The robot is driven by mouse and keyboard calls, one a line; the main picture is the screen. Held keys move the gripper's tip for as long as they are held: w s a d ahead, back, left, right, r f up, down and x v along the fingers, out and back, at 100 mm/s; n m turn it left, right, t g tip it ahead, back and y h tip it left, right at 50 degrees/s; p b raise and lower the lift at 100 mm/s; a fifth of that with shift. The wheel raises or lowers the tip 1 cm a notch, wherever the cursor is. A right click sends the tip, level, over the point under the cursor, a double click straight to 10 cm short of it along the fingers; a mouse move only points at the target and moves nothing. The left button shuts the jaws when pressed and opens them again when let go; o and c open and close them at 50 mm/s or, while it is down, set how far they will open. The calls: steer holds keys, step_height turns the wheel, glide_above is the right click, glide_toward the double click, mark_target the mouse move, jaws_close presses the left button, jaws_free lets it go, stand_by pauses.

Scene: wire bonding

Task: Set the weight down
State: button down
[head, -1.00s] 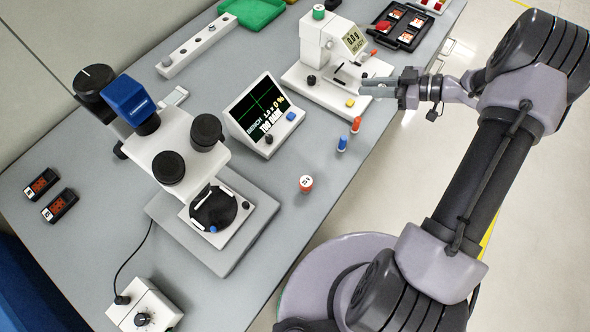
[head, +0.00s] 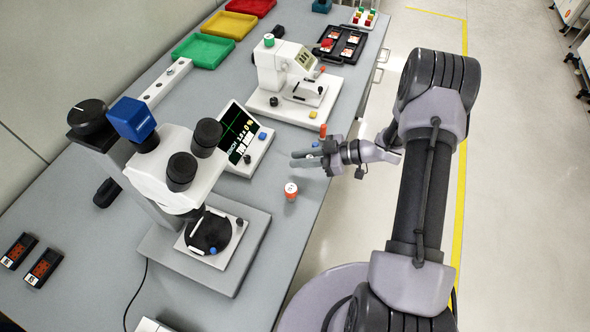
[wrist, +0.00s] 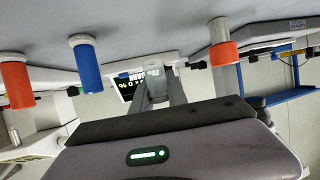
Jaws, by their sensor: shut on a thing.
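My gripper (head: 298,159) is over the near edge of the bench, between the display unit and a red-and-white spool. In the wrist view its fingers (wrist: 160,78) are closed together on a small grey piece (wrist: 156,90), which appears to be the weight. The piece is largely hidden by the fingers, and in the head view I cannot make it out. The wrist picture is upside down, with the bench top at its upper edge. I cannot tell whether the piece touches the bench.
The red-and-white spool (head: 290,190) stands close to the fingers. A blue cylinder (wrist: 86,64) and an orange cylinder (head: 323,131) stand on the other side. The display unit (head: 245,140), microscope (head: 165,165) and white bonder (head: 290,85) stand around.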

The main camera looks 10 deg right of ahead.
mark_target(295, 174)
steer(key=f, duration=0.1)
steer(key=a+f+b, duration=0.1)
steer(key=f+b, duration=0.1)
steer(key=shift+s+a+f, duration=0.1)
steer(key=shift+a+f, duration=0.2)
steer(key=shift+a, duration=0.1)
steer(key=shift+f, duration=0.2)
steer(key=shift+d+r, duration=0.1)
steer(key=shift+r, duration=0.05)
steer(key=shift+f, duration=0.25)
steer(key=c, duration=1.3)
jaws_free()
steer(key=shift+r, duration=0.1)
